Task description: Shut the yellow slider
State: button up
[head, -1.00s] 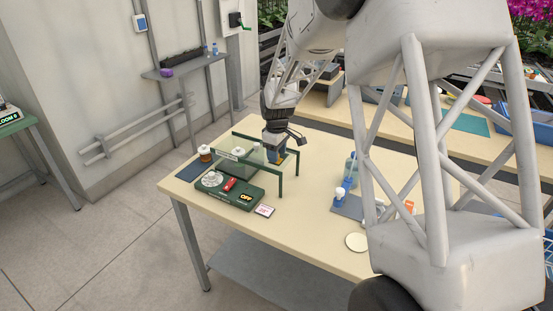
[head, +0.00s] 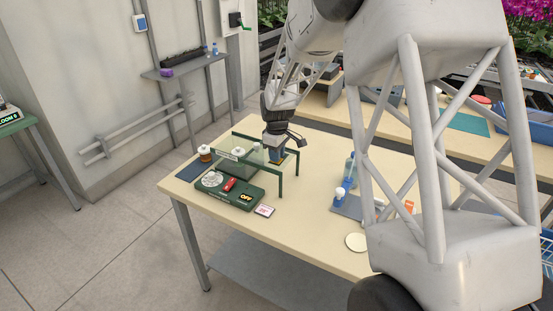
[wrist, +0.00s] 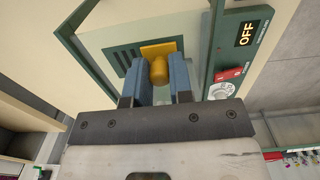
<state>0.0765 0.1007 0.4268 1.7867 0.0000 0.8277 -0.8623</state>
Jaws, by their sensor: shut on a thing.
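The yellow slider is a flat yellow plate with a round knob (wrist: 159,70). It lies over a dark green vent panel on the device in the wrist view. Dark vent slots (wrist: 124,57) show to the left of the plate, uncovered. My gripper (wrist: 163,78) has its two blue fingers closed on the knob, one on each side. In the head view my gripper (head: 277,158) reaches down at the right end of the green-framed device, and its fingers hide most of the slider.
The device's green frame (head: 281,187) stands close beside my gripper. A green control panel (head: 228,191) with a dial, a red switch and an OFF display is in front. A bottle (head: 349,168) on a grey tray stands to the right. A white disc (head: 356,242) lies near the front edge.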

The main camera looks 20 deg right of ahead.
jog(key=shift+w+d, duration=1.25)
jog(key=o, duration=0.7)
jog(key=shift+r, duration=0.1)
notch_tip(320, 180, up, 7)
jog(key=shift+f, duration=0.1)
jog(key=shift+s, duration=0.15)
dwell(0.5)
